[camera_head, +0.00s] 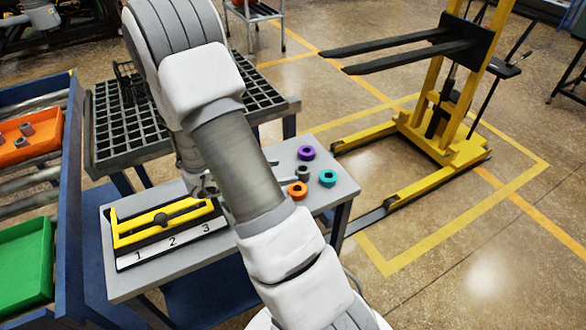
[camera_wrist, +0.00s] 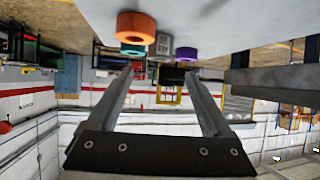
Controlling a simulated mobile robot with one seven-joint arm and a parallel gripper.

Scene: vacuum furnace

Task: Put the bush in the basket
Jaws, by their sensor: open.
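A small grey bush (camera_head: 303,173) stands on the grey table (camera_head: 340,190) among coloured rings, right of my arm. In the head view my arm hides most of the gripper, which is low over the table. A black grid basket (camera_head: 122,128) lies on a stand behind the table, partly hidden by my arm.
Orange (camera_head: 298,190), teal (camera_head: 327,178) and purple (camera_head: 306,153) rings surround the bush closely. A yellow and black fixture (camera_head: 160,222) marked 1, 2, 3 stands at the table's left. An orange bin (camera_head: 50,128) with grey parts and a green bin (camera_head: 25,265) are at far left.

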